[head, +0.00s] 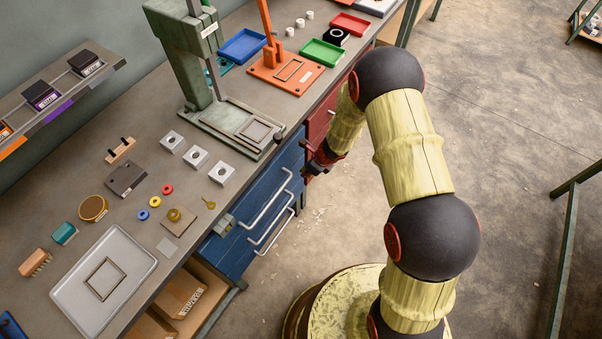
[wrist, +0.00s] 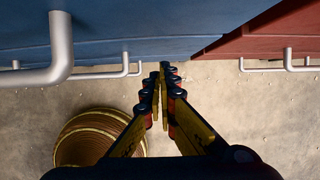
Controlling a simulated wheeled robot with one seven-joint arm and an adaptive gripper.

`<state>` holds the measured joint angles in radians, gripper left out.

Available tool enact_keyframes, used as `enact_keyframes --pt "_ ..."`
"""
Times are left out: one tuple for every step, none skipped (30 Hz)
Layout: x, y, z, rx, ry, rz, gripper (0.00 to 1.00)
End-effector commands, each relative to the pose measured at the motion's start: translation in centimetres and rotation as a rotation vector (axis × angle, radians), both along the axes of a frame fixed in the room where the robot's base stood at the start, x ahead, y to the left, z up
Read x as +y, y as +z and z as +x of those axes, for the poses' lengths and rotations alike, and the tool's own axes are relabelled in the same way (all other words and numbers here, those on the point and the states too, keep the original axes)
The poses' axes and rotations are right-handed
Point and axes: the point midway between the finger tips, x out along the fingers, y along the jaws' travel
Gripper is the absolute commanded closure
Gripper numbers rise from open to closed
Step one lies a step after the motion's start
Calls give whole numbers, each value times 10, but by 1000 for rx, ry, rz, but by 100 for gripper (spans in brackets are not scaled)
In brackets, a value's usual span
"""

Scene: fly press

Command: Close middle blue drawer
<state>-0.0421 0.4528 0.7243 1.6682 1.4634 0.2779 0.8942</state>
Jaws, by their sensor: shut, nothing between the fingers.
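The blue drawer unit (head: 238,248) sits under the bench and has grey bar handles stacked one below another. The middle handle (head: 270,217) lies between the upper and lower ones. How far the middle drawer stands out is hard to tell. The blue front (wrist: 150,25) fills the upper left of the wrist view, with a near handle (wrist: 62,50) at its left. My gripper (head: 310,170) is beside the right end of the blue drawers. In the wrist view my gripper (wrist: 166,70) is shut and empty, with its tips close to the blue front's lower edge; contact is unclear.
A red drawer unit (head: 318,120) adjoins on the right; its front (wrist: 270,35) and handle (wrist: 285,65) also show in the wrist view. A green press (head: 190,60) stands on the bench above. Open floor (head: 500,110) lies to the right.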

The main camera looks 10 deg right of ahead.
Motion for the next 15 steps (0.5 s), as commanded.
enact_keyframes --pt "-10 0 0 0 -4 0 100" --pt "-12 9 0 -2 -2 1 100" --pt "-13 20 -3 -2 1 0 100" --pt "-15 27 -5 -2 1 1 100" --pt "-17 34 -7 -3 0 0 100" --pt "-19 42 -9 -1 0 0 100" --pt "-21 48 -10 -1 -1 0 100" --pt "-23 54 -12 -1 0 0 100" --pt "-25 61 -14 -1 0 -1 100" --pt "-27 65 -16 -1 0 -1 100" --pt "-28 70 -17 0 -1 0 100" --pt "-30 75 -19 0 0 0 100" --pt "-31 79 -20 0 0 0 100" --pt "-32 82 -20 -1 0 -1 100" --pt "-33 85 -21 -1 0 -1 100"
